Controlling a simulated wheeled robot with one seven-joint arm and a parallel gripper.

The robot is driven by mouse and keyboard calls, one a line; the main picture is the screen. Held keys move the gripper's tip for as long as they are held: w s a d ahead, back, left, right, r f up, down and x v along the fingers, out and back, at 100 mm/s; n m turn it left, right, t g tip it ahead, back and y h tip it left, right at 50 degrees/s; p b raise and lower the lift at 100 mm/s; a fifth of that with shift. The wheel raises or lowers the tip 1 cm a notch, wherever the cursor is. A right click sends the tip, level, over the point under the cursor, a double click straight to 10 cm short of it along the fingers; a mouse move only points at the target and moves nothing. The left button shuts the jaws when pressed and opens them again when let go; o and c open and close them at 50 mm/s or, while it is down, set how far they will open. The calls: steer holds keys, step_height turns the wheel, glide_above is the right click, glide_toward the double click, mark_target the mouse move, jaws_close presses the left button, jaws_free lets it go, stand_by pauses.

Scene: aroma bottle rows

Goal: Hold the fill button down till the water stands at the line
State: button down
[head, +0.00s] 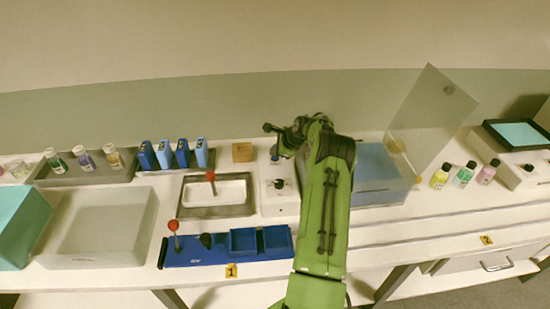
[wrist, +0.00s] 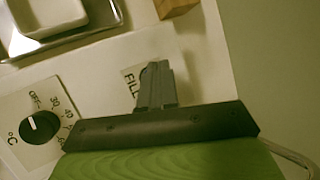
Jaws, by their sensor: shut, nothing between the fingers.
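The white control box (head: 284,203) has a black dial (wrist: 40,127) with a °C scale in the wrist view. The word FILL (wrist: 131,82) is printed on the same panel. My gripper (wrist: 154,70) is shut and empty, its fingertips right beside that label. The fill button is hidden at the fingertips, so I cannot tell whether they touch or press it. In the head view my gripper (head: 277,146) is over the back of the control box. The clear tank (head: 385,196) to the right holds blue water (head: 376,160), partly behind my arm. I cannot make out the line.
A clear panel (head: 430,118) stands tilted up at the tank's right. Bottles (head: 464,175) stand farther right.

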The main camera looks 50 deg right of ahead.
steer(key=shift+f, duration=0.45)
stand_by(1.2)
steer(key=shift+r, duration=0.15)
stand_by(1.7)
steer(key=shift+r+p, duration=0.4)
steer(key=shift+r, duration=0.3)
steer(key=shift+r, duration=0.1)
step_height(320, 180, up, 5)
steer(key=p, duration=0.3)
steer(key=shift+p, duration=0.35)
